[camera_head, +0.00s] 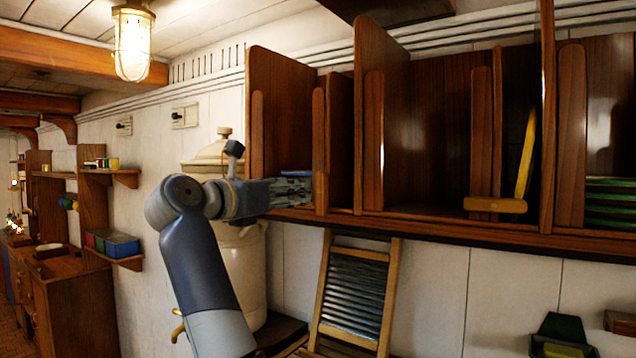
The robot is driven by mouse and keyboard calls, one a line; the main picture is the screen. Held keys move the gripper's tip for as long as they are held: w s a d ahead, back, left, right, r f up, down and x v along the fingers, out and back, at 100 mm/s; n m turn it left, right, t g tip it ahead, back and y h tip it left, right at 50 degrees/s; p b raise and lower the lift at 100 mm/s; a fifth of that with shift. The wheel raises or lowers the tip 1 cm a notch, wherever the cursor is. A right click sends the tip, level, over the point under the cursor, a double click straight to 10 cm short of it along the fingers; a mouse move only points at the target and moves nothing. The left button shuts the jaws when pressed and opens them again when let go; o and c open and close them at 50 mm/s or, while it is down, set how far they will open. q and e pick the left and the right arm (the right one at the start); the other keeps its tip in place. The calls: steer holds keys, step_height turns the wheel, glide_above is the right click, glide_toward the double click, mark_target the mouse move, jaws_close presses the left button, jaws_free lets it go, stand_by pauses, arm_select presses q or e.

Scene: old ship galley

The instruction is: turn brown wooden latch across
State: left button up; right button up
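A wooden rack of upright compartments (427,218) runs along the wall at the upper right. Several narrow upright brown wooden strips stand at its front; I cannot tell for certain which is the brown wooden latch.
A washboard (354,295) leans against the wall below the rack. A yellow-handled tool (525,155) and green items (610,205) are in the right compartments. A caged lamp (132,43) hangs upper left.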

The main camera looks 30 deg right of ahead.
mark_target(319, 187)
steer(key=p+x, duration=0.5)
steer(key=x, duration=0.4)
steer(key=shift+w+d, duration=0.1)
steer(key=shift+d, duration=0.3)
steer(key=shift+w+d+f, duration=0.1)
steer(key=shift+w+d, duration=0.15)
steer(key=shift+d, duration=0.1)
jaws_close()
